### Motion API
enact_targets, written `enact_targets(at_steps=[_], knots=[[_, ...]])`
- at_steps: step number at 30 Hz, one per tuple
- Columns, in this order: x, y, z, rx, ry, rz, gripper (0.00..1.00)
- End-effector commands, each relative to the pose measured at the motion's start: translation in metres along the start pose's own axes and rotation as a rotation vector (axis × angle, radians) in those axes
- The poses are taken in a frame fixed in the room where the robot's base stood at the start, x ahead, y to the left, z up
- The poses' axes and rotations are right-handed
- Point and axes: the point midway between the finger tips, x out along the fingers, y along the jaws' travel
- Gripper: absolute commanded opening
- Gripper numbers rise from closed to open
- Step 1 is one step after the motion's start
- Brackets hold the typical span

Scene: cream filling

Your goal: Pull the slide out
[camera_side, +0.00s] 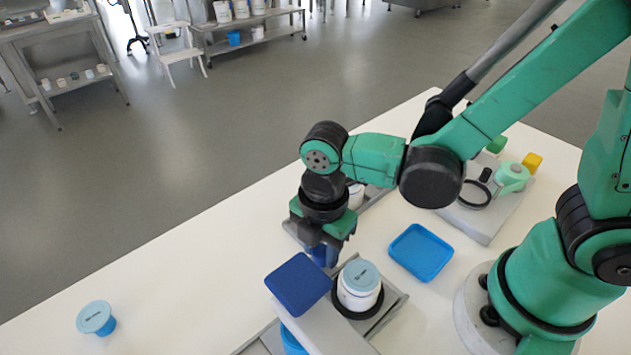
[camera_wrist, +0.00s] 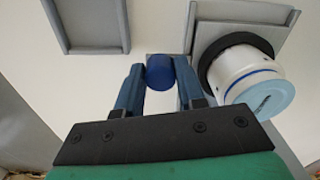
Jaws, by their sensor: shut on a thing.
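My gripper (camera_side: 322,252) points down beside the fixture, just behind the dark blue square plate (camera_side: 298,284). In the wrist view its two blue fingers are closed around a dark blue round knob (camera_wrist: 160,72), which I take to be the slide's handle. A grey strip (camera_wrist: 186,92) lies right beside the knob; how they join is hidden. A white jar with a pale blue lid (camera_side: 360,284) stands upright in a black ring on the grey fixture (camera_side: 395,303). The jar also shows in the wrist view (camera_wrist: 240,72), to the right of the fingers.
A blue tray (camera_side: 420,252) lies right of the fixture. Behind it, a grey board (camera_side: 487,222) bears a black ring and a pale green item. A pale blue lidded cup (camera_side: 97,318) stands far left. The table between is clear.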

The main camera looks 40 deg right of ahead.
Motion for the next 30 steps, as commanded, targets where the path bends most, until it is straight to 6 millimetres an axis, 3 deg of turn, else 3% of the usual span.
enact_targets(at_steps=[3,4,5,17,30], knots=[[0.0,-0.001,0.004,0.005,-0.015,-0.003,0.0],[0.0,-0.001,0.004,0.005,-0.016,-0.004,0.39],[0.0,-0.001,0.004,0.005,-0.015,-0.004,0.47],[-0.004,-0.001,0.002,0.003,-0.011,-0.003,0.47],[-0.049,-0.001,0.003,0.004,-0.012,-0.003,0.47]])
